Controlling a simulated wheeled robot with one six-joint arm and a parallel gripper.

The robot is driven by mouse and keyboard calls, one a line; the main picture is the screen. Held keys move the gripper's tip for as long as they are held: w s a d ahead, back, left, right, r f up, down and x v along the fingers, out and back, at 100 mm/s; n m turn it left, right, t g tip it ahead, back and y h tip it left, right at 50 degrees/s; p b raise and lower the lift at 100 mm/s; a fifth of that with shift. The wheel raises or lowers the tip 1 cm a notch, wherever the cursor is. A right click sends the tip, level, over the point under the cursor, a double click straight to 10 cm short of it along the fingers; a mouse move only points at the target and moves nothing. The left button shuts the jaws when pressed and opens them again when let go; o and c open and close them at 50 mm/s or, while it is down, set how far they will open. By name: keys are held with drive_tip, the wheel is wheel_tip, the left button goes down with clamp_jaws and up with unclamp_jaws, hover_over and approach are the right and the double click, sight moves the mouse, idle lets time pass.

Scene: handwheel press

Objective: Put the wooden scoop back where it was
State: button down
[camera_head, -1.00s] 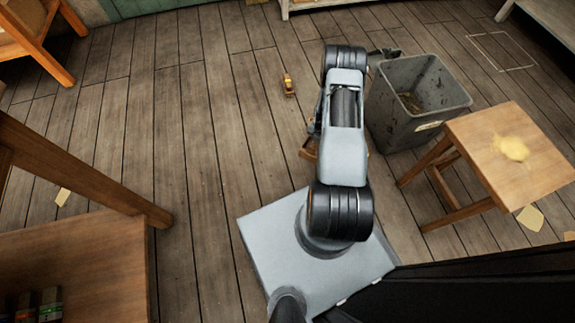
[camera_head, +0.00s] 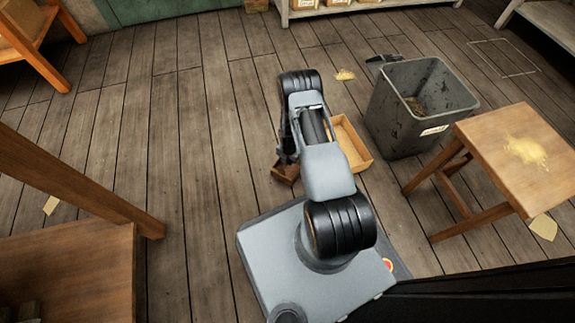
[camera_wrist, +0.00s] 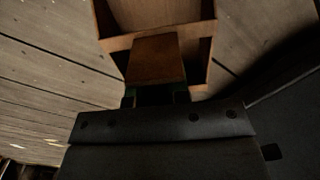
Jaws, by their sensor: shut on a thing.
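My gripper (camera_wrist: 155,95) is shut on a brown wooden block-like piece, which I take to be part of the wooden scoop (camera_wrist: 156,58). In the head view, a small piece of brown wood (camera_head: 285,174) shows at the arm's lower end, low near the floor. Behind the held piece in the wrist view is a wooden open box form with side walls (camera_wrist: 210,35). An open wooden tray (camera_head: 352,146) shows right of my arm in the head view. My arm hides the space between; I cannot tell whether they touch or join.
A grey bin (camera_head: 425,110) stands right of the tray. A wooden stool (camera_head: 490,140) with yellow powder (camera_head: 527,150) on it stands farther right. More powder (camera_head: 345,74) lies on the floor. A wooden table (camera_head: 80,265) is at the left.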

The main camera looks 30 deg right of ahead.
sight(288, 169)
drive_tip(key=f, duration=0.1)
drive_tip(key=f+b, duration=0.2)
drive_tip(key=f, duration=0.1)
drive_tip(key=shift+w+a, duration=0.1)
drive_tip(key=shift+a, duration=0.25)
drive_tip(key=shift+r, duration=0.1)
drive_tip(key=c, duration=1.1)
unclamp_jaws()
